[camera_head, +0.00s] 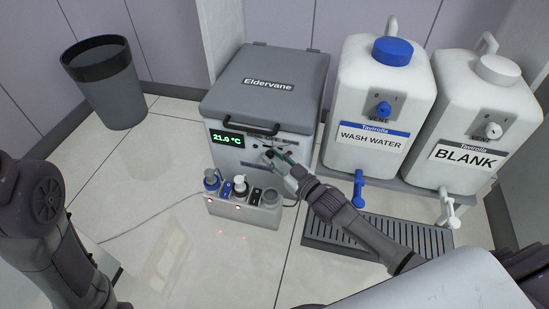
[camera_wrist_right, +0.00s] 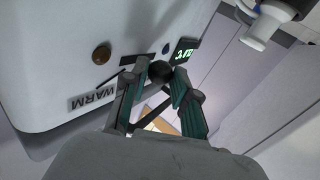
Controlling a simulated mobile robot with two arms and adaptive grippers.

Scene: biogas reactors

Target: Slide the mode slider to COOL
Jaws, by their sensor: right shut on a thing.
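The grey Eldervane unit (camera_head: 265,90) stands on the floor with its lid shut; its green display reads 21.0 °C. My right gripper (camera_head: 276,157) is at its front panel, right of the display, and hides part of it. In the right wrist view, the gripper (camera_wrist_right: 162,82) is shut on a round black slider knob (camera_wrist_right: 160,71). A dark slot (camera_wrist_right: 110,80) runs from the knob toward a WARM label (camera_wrist_right: 93,97). The knob sits away from that label, toward the display (camera_wrist_right: 185,50). No COOL label is readable. My left gripper is out of view.
A grey box with several small bottles (camera_head: 244,208) stands in front of the unit. White WASH WATER (camera_head: 378,110) and BLANK (camera_head: 470,130) tanks stand to its right, above a dark drain grate (camera_head: 400,232). A dark bin (camera_head: 107,85) stands at left. A cable (camera_head: 150,222) crosses the floor.

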